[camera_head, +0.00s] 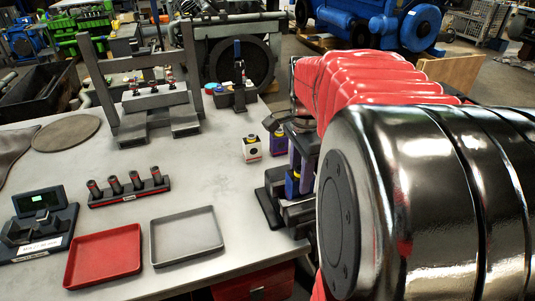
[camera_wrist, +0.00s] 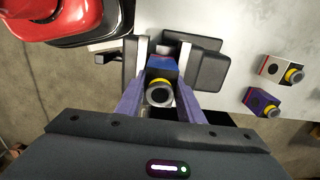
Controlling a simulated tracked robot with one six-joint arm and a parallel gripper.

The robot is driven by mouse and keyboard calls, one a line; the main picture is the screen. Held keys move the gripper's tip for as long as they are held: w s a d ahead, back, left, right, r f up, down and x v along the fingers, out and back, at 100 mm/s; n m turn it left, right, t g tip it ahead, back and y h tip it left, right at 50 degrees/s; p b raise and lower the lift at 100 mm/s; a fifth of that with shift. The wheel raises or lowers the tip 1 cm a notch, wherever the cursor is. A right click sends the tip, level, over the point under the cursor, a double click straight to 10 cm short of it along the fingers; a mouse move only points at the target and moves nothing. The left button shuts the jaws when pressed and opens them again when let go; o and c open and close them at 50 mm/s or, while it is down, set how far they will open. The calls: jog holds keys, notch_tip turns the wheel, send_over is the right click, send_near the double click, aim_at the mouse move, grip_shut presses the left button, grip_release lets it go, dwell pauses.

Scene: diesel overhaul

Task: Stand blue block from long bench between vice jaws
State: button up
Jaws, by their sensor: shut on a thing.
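My gripper (camera_wrist: 161,90) is shut on the blue block (camera_wrist: 161,72), with one purple finger on each side. The block has a yellow ring and a dark round part facing the wrist camera. In the wrist view it sits between the pale jaws of the dark vice (camera_wrist: 207,70). In the head view the vice (camera_head: 268,205) stands at the bench's right edge, and the blue block (camera_head: 292,185) shows low between my fingers, at the vice. My arm hides part of the vice there. I cannot tell whether the block touches the vice floor or jaws.
A white block (camera_head: 251,150) and a purple block (camera_head: 277,144) stand on the bench behind the vice. A red tray (camera_head: 104,257), a grey tray (camera_head: 186,237) and a rack of dark cylinders (camera_head: 129,188) lie left. The bench middle is clear.

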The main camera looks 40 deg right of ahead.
jog(key=shift+f, duration=0.3)
dwell(0.5)
jog(key=o, duration=1.1)
jog(key=shift+o, duration=0.6)
jog(key=o, duration=0.3)
jog(key=shift+r, duration=4)
